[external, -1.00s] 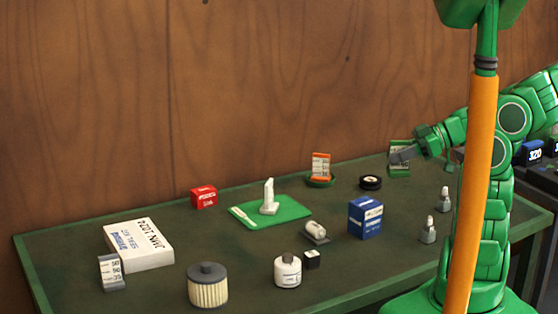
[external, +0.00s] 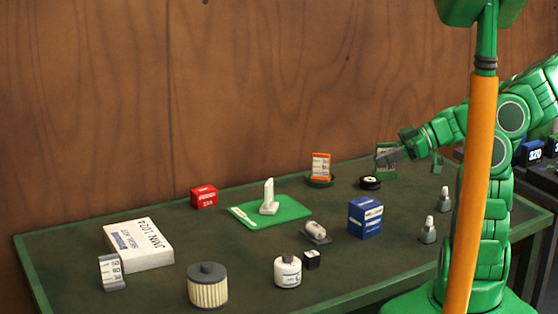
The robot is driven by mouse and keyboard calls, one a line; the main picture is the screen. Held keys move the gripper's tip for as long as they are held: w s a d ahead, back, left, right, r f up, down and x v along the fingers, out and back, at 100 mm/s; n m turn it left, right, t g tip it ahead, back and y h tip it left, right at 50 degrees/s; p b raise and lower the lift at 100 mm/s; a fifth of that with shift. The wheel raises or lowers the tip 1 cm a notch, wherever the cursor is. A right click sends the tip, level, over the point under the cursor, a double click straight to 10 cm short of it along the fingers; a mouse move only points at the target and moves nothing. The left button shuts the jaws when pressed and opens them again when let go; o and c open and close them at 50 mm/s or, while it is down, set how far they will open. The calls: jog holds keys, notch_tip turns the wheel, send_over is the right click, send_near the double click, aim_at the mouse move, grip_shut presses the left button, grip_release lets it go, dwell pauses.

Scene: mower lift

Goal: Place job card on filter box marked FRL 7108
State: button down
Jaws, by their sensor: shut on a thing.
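My gripper (external: 391,155) is shut on a green-edged card with white printed areas (external: 381,149), taken to be the job card. It holds the card upright above the back right of the table, beyond the black ring. A red box (external: 204,197) stands at the back left, a blue box (external: 366,217) at the right of centre, and a large white box (external: 140,257) lies flat at the left. The print on the red and blue boxes is too small to read, so I cannot tell which is marked FRL 7108.
A green mat (external: 290,209) bears a pale upright piece (external: 269,196). A pleated filter (external: 207,287) and white bottle (external: 287,271) stand at the front.

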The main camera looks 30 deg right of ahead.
jog(key=w+f, duration=0.6)
jog(key=w, duration=0.1)
jog(key=shift+w+d+f, duration=0.1)
jog(key=shift+d+f, duration=0.05)
jog(key=shift+d, duration=0.25)
jog(key=shift+w+f, duration=0.5)
jog(key=shift+f, duration=1.55)
jog(key=shift+f, duration=0.1)
jog(key=c, duration=1.1)
grip_release()
